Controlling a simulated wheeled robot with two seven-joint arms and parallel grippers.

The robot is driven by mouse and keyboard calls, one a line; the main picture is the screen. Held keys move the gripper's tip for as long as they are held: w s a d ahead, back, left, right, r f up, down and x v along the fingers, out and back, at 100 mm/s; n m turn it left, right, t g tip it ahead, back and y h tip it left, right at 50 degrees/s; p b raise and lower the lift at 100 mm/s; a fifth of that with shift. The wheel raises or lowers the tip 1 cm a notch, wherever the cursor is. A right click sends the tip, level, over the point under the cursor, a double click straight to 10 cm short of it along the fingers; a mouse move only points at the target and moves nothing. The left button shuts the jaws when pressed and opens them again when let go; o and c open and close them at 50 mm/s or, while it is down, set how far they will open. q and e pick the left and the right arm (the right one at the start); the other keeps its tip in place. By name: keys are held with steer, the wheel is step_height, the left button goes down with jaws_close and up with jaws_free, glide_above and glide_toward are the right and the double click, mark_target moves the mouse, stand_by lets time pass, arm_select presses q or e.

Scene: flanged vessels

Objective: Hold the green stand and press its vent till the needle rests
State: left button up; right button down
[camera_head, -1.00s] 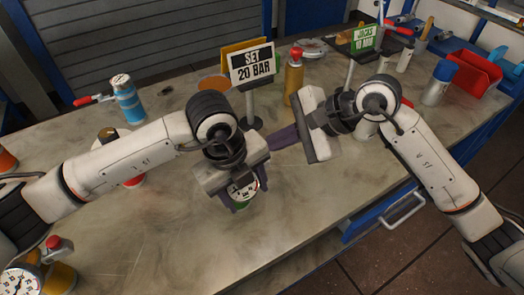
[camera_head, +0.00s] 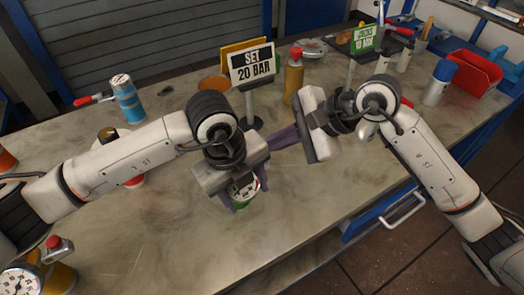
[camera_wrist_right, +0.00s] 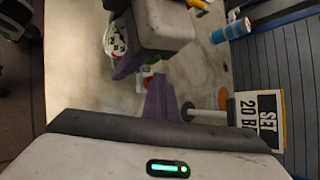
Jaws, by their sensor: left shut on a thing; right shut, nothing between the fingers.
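The green stand (camera_head: 241,204) with its round white dial (camera_head: 243,188) is on the table below the sign. My left gripper (camera_head: 243,196) is shut on it from above, and the wrist hides much of it. The dial also shows in the right wrist view (camera_wrist_right: 115,38), beside the left gripper. The needle reading is too small to tell. My right gripper (camera_head: 275,140) is shut and empty, its purple fingers pointing left, above and right of the stand and apart from it. A small red and white part (camera_wrist_right: 147,72) shows past its fingertips; I cannot tell whether it is the vent.
A sign (camera_head: 252,67) reads "SET 20 BAR". A yellow bottle (camera_head: 293,75) stands right of it, a blue bottle (camera_head: 128,100) to the left. A second gauge vessel (camera_head: 30,275) is at the lower left. The table front (camera_head: 290,225) is clear.

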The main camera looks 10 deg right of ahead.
stand_by(0.8)
steer(key=shift+r, duration=0.9)
steer(key=shift+r, duration=2.55)
steer(key=shift+s+d, duration=0.1)
steer(key=shift+d, duration=0.55)
